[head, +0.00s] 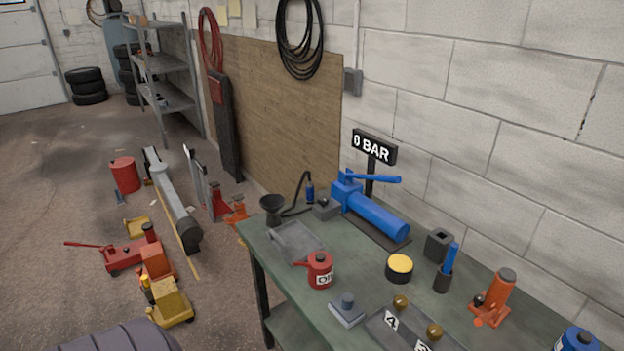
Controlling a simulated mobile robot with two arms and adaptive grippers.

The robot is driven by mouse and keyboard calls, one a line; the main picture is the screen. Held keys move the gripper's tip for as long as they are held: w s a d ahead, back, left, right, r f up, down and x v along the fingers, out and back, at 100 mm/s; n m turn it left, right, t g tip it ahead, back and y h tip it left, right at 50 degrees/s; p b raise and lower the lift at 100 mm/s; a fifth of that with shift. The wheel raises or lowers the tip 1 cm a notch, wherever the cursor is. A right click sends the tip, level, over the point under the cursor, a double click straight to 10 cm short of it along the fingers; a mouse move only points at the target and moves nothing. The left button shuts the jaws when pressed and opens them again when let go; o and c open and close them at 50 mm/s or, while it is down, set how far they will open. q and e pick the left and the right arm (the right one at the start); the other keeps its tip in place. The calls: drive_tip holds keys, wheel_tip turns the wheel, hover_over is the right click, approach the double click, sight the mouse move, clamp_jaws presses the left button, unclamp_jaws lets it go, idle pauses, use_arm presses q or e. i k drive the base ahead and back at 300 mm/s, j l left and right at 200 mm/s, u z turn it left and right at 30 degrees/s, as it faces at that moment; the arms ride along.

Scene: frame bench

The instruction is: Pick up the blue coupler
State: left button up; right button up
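A small blue cylindrical piece, which looks like the blue coupler (310,191), is at the end of a curved black hose (296,190). It hangs near the back left edge of the green workbench (355,272), beside a grey block (326,209) and left of the blue hand pump (366,211). Whether it touches the bench or the block cannot be told. Neither of my grippers shows in the head view.
Jacks (170,300) crowd the floor left.

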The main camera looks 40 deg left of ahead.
sight(309, 188)
drive_tip(key=j+z, duration=0.1)
drive_tip(key=j, duration=0.45)
drive_tip(key=j+z, duration=0.15)
drive_tip(key=j, duration=0.45)
drive_tip(key=j+z, duration=0.1)
drive_tip(key=j, duration=0.45)
drive_tip(key=k+j+z, duration=0.1)
drive_tip(key=j, duration=0.45)
drive_tip(key=j+z, duration=0.15)
drive_tip(key=j, duration=0.4)
drive_tip(key=k+j+z, duration=0.1)
drive_tip(key=j, duration=0.45)
drive_tip(key=k, duration=0.1)
